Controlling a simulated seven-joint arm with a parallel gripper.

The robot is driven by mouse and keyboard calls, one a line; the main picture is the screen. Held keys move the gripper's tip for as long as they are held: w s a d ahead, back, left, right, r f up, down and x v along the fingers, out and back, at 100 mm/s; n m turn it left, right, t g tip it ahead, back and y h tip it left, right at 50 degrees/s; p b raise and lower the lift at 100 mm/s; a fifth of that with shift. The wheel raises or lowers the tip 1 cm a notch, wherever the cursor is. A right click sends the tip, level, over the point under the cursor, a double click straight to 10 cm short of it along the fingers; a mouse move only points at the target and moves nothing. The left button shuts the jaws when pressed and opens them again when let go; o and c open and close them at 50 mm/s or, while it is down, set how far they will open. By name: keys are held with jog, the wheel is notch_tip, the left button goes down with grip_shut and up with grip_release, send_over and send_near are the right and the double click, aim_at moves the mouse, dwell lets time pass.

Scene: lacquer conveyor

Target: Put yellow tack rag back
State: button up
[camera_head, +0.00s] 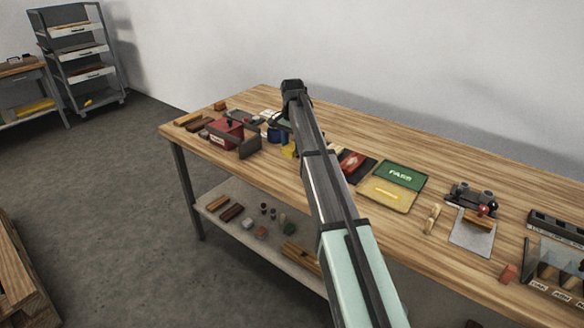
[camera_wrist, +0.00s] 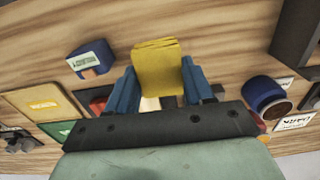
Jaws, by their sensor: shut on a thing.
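The yellow tack rag (camera_wrist: 158,68) is a folded cloth between the two blue fingers of my gripper (camera_wrist: 160,84) in the wrist view. The fingers are shut on it, and it sticks out past their tips. Wood bench top shows behind it; I cannot tell whether the rag touches the bench. In the head view a small yellow patch, likely the rag (camera_head: 288,151), shows just left of my arm. My arm hides most of the gripper there.
In the wrist view a blue labelled box (camera_wrist: 91,59) lies left and a dark blue can (camera_wrist: 264,94) right, beside white labels (camera_wrist: 293,122). In the head view a red box (camera_head: 226,132) stands left, and green and yellow panels (camera_head: 400,174) lie right of my arm.

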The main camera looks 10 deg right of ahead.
aim_at(292, 146)
jog(key=shift+f, duration=4.15)
jog(key=shift+f, duration=0.15)
jog(key=o, duration=1.1)
notch_tip(292, 146, up, 12)
jog(key=shift+r, duration=0.15)
